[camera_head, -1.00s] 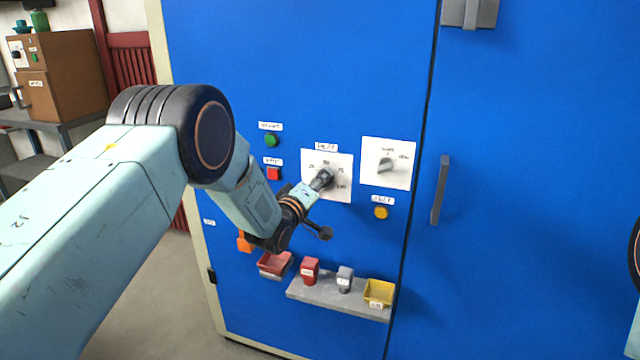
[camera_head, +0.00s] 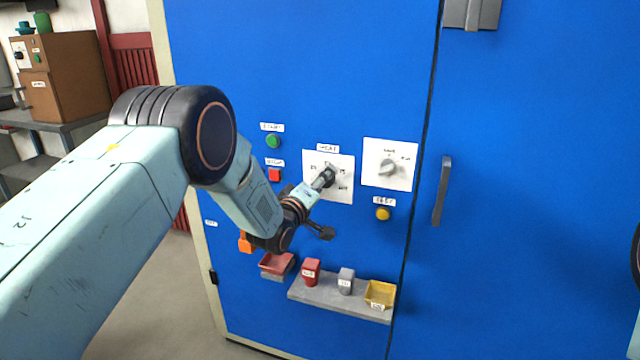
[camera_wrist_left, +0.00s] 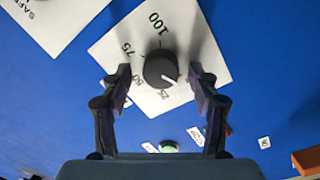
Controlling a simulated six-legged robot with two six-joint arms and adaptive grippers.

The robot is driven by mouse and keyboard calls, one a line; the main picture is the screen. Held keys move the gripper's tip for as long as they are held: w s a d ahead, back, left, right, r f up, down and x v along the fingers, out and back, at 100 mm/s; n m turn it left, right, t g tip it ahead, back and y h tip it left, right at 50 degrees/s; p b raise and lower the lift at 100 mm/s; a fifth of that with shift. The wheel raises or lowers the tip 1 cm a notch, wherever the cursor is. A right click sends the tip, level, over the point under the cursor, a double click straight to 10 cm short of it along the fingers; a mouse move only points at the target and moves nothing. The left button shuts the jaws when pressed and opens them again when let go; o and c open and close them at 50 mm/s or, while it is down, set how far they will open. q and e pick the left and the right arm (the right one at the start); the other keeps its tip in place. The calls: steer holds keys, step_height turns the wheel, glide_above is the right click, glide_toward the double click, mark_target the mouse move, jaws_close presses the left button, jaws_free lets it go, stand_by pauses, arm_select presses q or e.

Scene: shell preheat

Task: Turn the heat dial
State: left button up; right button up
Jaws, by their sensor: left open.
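The heat dial is a round dark knob (camera_wrist_left: 161,69) with a white pointer line, on a white plate (camera_wrist_left: 203,43) marked 25, 50, 75 and 100. In the left wrist view the pointer lies near the 25 mark. My left gripper (camera_wrist_left: 160,72) is open, with one finger on each side of the knob; I cannot tell whether they touch it. In the head view the left gripper (camera_head: 325,178) reaches the heat plate (camera_head: 341,163) and largely hides the knob. My right gripper is out of view.
Right of the heat plate is another white plate with a grey knob (camera_head: 389,167). Green (camera_head: 273,142), red (camera_head: 274,175) and yellow (camera_head: 383,214) buttons sit nearby. Below is a grey shelf (camera_head: 330,296) with small containers. A door handle (camera_head: 441,191) stands out at right.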

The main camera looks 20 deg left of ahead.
arm_select(q)
steer(key=shift+s, duration=0.1)
steer(key=s+a, duration=0.1)
steer(key=s, duration=1)
steer(key=shift+s+a, duration=0.35)
steer(key=shift+a, duration=0.05)
steer(key=shift+c, duration=0.2)
